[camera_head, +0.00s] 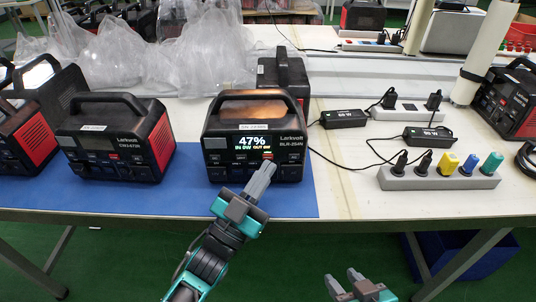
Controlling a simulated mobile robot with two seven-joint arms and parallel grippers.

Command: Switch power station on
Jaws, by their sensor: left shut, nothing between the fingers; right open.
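The black power station (255,142) stands upright on the blue mat at the middle of the table, its front facing me. Its display (252,142) is lit and reads 47%, with smaller in and out figures beneath. My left gripper (264,170) is shut and empty, its fingertips at the lower right of the front panel, just below the display. They hide part of the panel; I cannot tell whether they touch it. My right gripper (342,282) is open and empty, low in front of the table, away from the power station.
Another power station (115,138) stands to the left, with more at both edges and one behind. A power strip (440,178) with coloured plugs and black adapters (343,118) with cables lie to the right. Clear plastic bags (120,55) lie at the back. The blue mat (190,190) is bare in front.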

